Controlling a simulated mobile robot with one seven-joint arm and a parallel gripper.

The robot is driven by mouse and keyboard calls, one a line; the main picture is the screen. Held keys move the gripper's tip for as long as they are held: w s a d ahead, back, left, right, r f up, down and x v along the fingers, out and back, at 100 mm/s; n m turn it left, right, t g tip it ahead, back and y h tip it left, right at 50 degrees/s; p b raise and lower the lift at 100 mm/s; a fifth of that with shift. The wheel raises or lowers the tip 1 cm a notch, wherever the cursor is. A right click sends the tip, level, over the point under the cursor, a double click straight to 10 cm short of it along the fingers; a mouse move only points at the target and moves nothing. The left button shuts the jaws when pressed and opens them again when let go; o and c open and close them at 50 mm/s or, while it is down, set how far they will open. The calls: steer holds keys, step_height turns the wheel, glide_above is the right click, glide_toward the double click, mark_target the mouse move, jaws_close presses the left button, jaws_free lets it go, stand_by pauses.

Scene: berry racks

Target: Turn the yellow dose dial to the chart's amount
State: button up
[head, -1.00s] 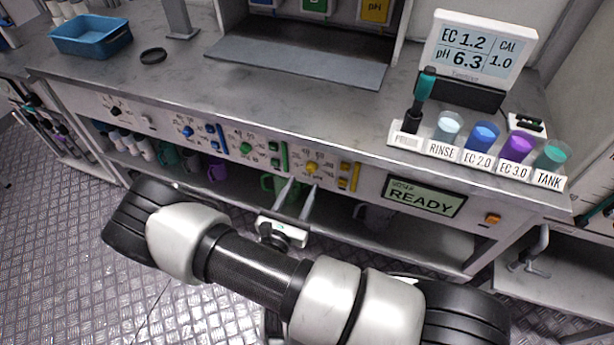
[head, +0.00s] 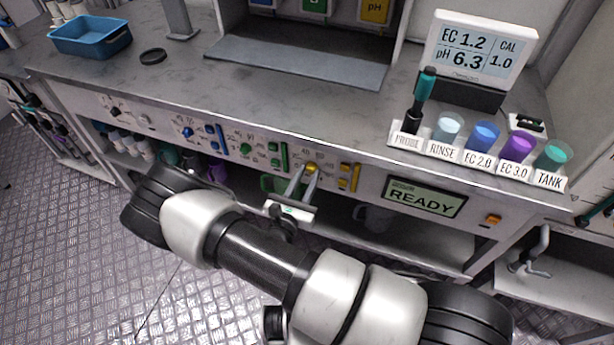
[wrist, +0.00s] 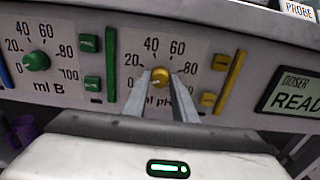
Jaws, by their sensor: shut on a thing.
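The yellow dose dial (wrist: 160,77) sits on the front panel, with a printed scale around it that shows 20, 40, 60 and 80. It also shows in the head view (head: 311,168). My gripper (wrist: 160,84) is shut on this dial, one finger on each side. The dial's pointer is too small and too covered by the fingers for me to read its setting well. The dose chart is not readable in these views.
Right of the dial are a yellow slider and buttons (wrist: 230,80), then a display reading READY (head: 424,197). A green dial (wrist: 36,61) is to the left. Labelled cups and a probe (head: 425,90) stand on the bench above. Mugs sit on the shelf below.

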steer(key=shift+m, duration=0.3)
steer(key=m, duration=0.4)
steer(key=shift+m, duration=2.1)
steer(key=o, duration=1)
steer(key=p+v, duration=0.1)
steer(key=v, duration=1.6)
steer(key=shift+s, duration=0.2)
